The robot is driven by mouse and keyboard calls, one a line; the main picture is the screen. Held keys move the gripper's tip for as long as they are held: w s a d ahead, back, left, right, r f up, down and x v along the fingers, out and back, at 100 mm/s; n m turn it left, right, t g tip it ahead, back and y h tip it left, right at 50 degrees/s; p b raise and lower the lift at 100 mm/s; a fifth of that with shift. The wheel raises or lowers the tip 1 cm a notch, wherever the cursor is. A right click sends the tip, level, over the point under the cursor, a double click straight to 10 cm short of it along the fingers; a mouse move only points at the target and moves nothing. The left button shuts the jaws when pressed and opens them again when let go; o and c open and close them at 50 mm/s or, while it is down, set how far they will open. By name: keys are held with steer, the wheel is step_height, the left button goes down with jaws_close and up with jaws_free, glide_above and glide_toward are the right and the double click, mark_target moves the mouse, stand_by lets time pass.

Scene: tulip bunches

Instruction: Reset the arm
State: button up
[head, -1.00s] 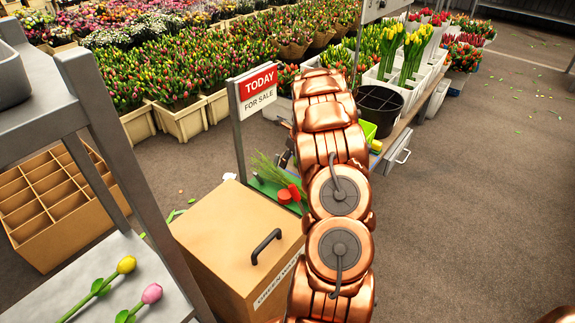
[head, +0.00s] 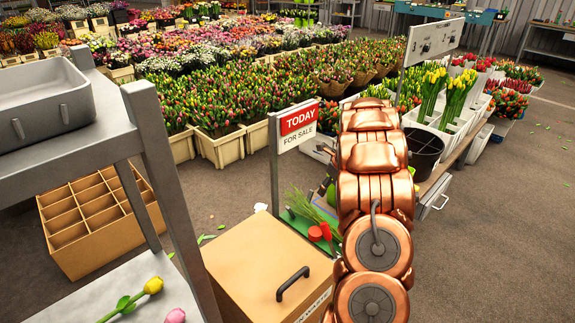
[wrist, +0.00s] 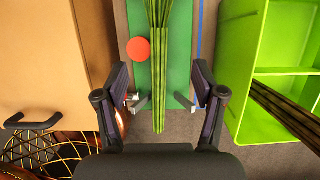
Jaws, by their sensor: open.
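My gripper (wrist: 165,103) is open in the wrist view, its two dark fingers spread apart. A bundle of green stems (wrist: 160,60) runs lengthwise over a green mat (wrist: 180,75) and shows in the gap between the fingers, touching neither. There the green stems (head: 305,205) show left of the arm, above the cardboard box.
A red disc (wrist: 138,49) lies left of the stems. A lime-green crate (wrist: 240,60) stands to the right, with more stems across it. A cardboard box (head: 255,262) with a dark handle is close left of the arm. A grey shelf (head: 110,120) stands farther left.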

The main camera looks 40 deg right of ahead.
steer(key=s+a+r+n+g, duration=0.1)
steer(key=s+a+r+n, duration=0.25)
steer(key=a+n, duration=0.45)
steer(key=s+a+r+n+g+y, duration=0.1)
steer(key=s+a+r+n, duration=0.2)
steer(key=a, duration=0.9)
steer(key=s+a+r+n+g, duration=0.1)
steer(key=a+r+n, duration=0.45)
steer(key=a, duration=0.45)
steer(key=s+a+n+g, duration=0.1)
steer(key=s+a+n, duration=0.45)
steer(key=s, duration=0.25)
steer(key=s+a+r+n+g+h, duration=0.1)
steer(key=s+a+n, duration=0.4)
steer(key=s+n, duration=0.3)
steer(key=s+a+n+g, duration=0.2)
steer(key=s+a+n, duration=0.35)
steer(key=s, duration=0.35)
step_height(320, 180, up, 18)
steer(key=t+p, duration=0.1)
steer(key=p, duration=1.5)
steer(key=shift+w+t+p, duration=0.3)
steer(key=shift+w+p, duration=0.05)
steer(key=shift+w, duration=0.1)
